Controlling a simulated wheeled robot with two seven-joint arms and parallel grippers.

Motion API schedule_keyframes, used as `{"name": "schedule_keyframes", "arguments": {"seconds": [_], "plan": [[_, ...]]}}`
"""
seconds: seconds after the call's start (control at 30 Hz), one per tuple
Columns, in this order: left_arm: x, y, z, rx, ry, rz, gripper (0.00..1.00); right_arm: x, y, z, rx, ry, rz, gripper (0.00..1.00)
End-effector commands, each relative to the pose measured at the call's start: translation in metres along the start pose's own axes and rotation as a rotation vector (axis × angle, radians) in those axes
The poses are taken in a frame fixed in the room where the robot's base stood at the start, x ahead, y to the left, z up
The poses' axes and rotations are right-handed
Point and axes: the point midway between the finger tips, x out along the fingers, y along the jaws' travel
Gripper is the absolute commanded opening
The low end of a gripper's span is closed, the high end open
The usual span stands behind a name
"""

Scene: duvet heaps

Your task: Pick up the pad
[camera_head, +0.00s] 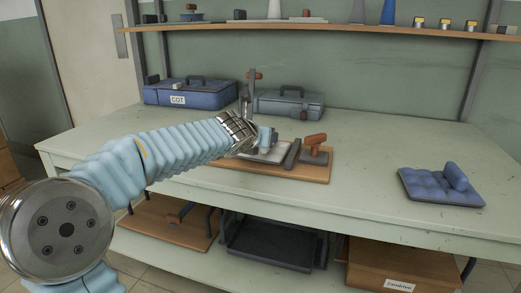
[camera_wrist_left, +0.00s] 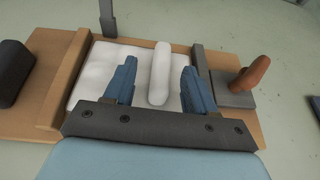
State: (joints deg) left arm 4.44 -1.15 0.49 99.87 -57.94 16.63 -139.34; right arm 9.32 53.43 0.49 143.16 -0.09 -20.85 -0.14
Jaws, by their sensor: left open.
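A white pad (camera_wrist_left: 97,72) with a raised white roll (camera_wrist_left: 160,75) along its middle lies on a wooden board (camera_wrist_left: 225,62) in the left wrist view. In the head view the white pad (camera_head: 270,156) is partly hidden behind my left gripper (camera_head: 266,138). In the wrist view the open blue fingers of my left gripper (camera_wrist_left: 158,80) stand on either side of the roll. I cannot tell whether they touch the pad. A second pad, blue and quilted with a roll on top (camera_head: 440,185), lies apart at the table's right. My right gripper is not in view.
A brown-handled tool (camera_head: 315,147) stands on the board, right of the white pad. A dark block (camera_wrist_left: 12,70) lies at its left in the wrist view. A blue case (camera_head: 190,95) and a grey case (camera_head: 288,104) stand behind. The table between board and blue pad is clear.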

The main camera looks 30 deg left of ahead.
Motion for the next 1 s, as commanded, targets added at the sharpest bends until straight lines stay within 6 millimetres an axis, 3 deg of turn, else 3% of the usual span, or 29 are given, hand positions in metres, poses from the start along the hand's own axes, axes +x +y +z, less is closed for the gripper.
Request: {"name": "schedule_keyframes", "arguments": {"seconds": [0.23,0.53,0.9,1.0], "plan": [[0.039,-0.004,-0.002,0.0,0.001,-0.001,0.55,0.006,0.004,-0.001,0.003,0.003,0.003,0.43],[0.045,-0.004,-0.002,0.0,0.001,-0.001,0.55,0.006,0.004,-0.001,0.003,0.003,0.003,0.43],[0.044,-0.004,-0.002,0.0,0.0,-0.001,0.0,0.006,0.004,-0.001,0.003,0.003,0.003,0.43],[0.044,-0.004,-0.001,0.0,0.0,-0.001,0.0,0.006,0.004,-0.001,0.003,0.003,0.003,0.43]]}}
